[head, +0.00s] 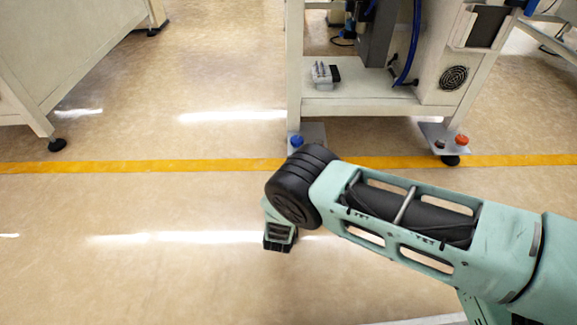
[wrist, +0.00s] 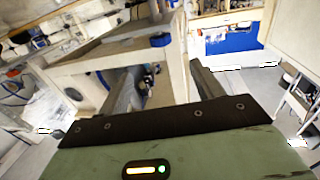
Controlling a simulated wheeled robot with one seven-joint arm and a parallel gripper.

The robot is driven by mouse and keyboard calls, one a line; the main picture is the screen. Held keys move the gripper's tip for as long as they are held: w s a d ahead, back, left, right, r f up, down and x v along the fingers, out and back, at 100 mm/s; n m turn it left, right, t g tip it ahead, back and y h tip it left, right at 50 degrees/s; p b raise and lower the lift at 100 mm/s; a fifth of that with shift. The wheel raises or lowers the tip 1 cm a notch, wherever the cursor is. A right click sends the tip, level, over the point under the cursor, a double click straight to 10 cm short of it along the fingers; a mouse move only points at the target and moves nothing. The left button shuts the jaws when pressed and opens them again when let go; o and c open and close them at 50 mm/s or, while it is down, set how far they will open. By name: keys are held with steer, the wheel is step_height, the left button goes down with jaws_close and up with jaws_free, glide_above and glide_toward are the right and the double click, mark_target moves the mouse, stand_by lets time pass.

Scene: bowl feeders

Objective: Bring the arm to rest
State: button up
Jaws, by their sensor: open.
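My arm (head: 420,225), pale green with black joints, reaches in from the lower right of the head view and bends at a black elbow joint (head: 300,185). A short part of it shows below that joint, over bare floor; the gripper itself cannot be made out there. In the wrist view my gripper (wrist: 163,70) has its two grey fingers apart, with nothing between them. A machine frame shows beyond the fingers.
A pale machine stand (head: 380,100) with a fan grille and blue cables stands behind the arm. Its feet are by a yellow floor line (head: 130,166). A pale cabinet (head: 60,50) is at upper left. The floor at left and front is clear.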

steer(key=s+a+r+n+g+y+p, duration=0.1)
steer(key=a+r+g+y+p, duration=0.35)
steer(key=r, duration=0.85)
steer(key=a+r+n+g+y+p, duration=0.1)
steer(key=a+r+g+y+p, duration=0.4)
steer(key=r, duration=0.8)
steer(key=s+d+r+n+g+h+p, duration=0.1)
steer(key=s+d+r+n+g+p, duration=0.15)
steer(key=s+r, duration=0.75)
steer(key=s+d+r+n+g+p, duration=0.1)
steer(key=s+d+r+n+g, duration=0.2)
steer(key=s+r, duration=0.75)
steer(key=s+d+r+n+g+h+p, duration=0.1)
steer(key=s+d+r+h+p, duration=0.1)
steer(key=s+d+r, duration=0.35)
steer(key=s+d+r+n+g+h+p, duration=0.2)
steer(key=s+d, duration=0.7)
step_height(320, 180, up, 37)
steer(key=p, duration=3.7)
steer(key=shift+a, duration=0.25)
